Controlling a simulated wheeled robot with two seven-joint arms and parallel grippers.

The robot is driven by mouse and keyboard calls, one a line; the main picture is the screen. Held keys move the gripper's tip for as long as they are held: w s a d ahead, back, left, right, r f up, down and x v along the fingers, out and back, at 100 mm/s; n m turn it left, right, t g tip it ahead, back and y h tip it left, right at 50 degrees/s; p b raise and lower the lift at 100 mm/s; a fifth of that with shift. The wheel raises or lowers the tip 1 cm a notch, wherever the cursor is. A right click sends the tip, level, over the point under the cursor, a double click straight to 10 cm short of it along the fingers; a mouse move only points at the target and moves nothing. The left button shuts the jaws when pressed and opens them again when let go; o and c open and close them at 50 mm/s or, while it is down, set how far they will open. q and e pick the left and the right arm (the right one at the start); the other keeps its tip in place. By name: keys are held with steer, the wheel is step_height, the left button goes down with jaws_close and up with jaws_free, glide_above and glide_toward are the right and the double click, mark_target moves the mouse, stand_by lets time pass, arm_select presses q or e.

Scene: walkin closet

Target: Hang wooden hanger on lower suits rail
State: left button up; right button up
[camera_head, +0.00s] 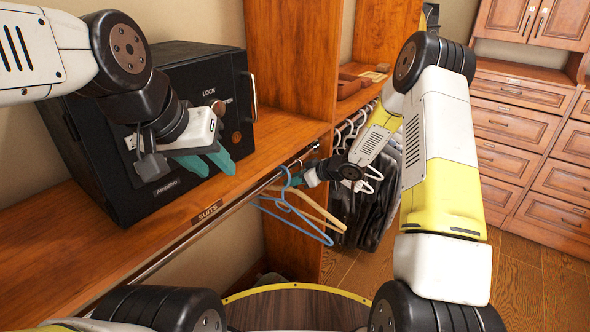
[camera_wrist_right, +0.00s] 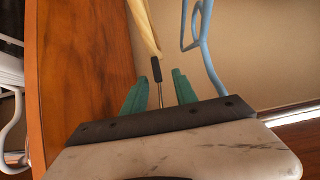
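The pale wooden hanger (camera_head: 318,210) is beside the suits rail (camera_head: 232,207) in the head view, near the rail's far end. In the right wrist view, the wooden hanger (camera_wrist_right: 145,28) has its dark-sleeved metal hook between my right gripper's teal fingers (camera_wrist_right: 160,84). Gaps show on both sides of the hook, so the fingers look open around it. My right gripper (camera_head: 299,179) is close to the rail. Whether the hook rests on the rail is hidden. My left gripper (camera_head: 222,166) is open and empty, above the shelf before the safe.
A blue hanger (camera_head: 287,207) is right beside the wooden one. A black safe (camera_head: 100,165) stands on the wooden shelf (camera_head: 75,258), with a SUITS label (camera_head: 207,212) on its edge. Dark clothes (camera_head: 375,205) hang beyond the wooden divider (camera_head: 290,60). Drawers (camera_head: 520,125) stand at right.

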steer(key=s+d+r+m+t+h, duration=0.25)
steer(key=s+d+r+h, duration=0.2)
steer(key=d+r, duration=0.6)
steer(key=s+d+r+m+t+h, duration=0.1)
steer(key=s+d+r+m+h, duration=0.45)
steer(key=r, duration=0.85)
steer(key=s+r+m+g+y, duration=0.1)
steer(key=s+r+g, duration=0.1)
steer(key=s, duration=1.1)
steer(key=s+a+r+m+g+y, duration=0.1)
steer(key=s+r+g+y, duration=0.1)
steer(key=s, duration=1.1)
steer(key=shift+a+r, duration=0.25)
steer(key=shift+a, duration=0.05)
